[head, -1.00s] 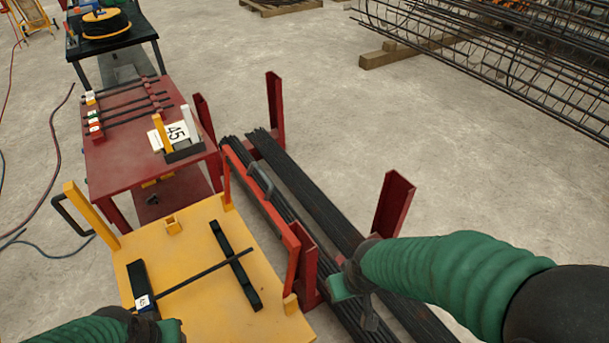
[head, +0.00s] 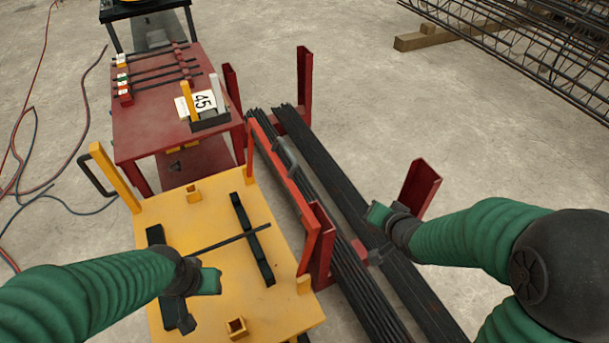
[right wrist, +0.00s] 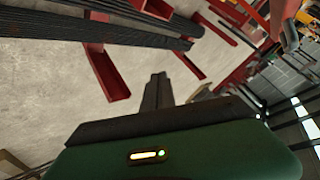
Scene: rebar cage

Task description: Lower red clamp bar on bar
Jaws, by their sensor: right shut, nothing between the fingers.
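The red clamp bar (head: 283,170) with a grey handle (head: 281,153) runs along the right edge of the yellow table (head: 205,212), raised beside it. A thin dark bar (head: 233,239) lies across black supports (head: 252,238) on the table. My right gripper (head: 370,254) is right of the table above dark bar stock, apart from the clamp bar. Its fingers (right wrist: 157,92) are closed and empty in the right wrist view. My left gripper (head: 192,281) is over the table's left part, near the dark bar's left end. Its arm hides that end; its jaw state is unclear.
Long dark bars (head: 340,190) lie between red uprights (head: 304,85) right of the table. A red table (head: 170,140) with short bars and a sign reading 45 (head: 196,103) stands behind. Hoses (head: 35,190) lie left. Rebar cage (head: 500,45) is far right; open floor between.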

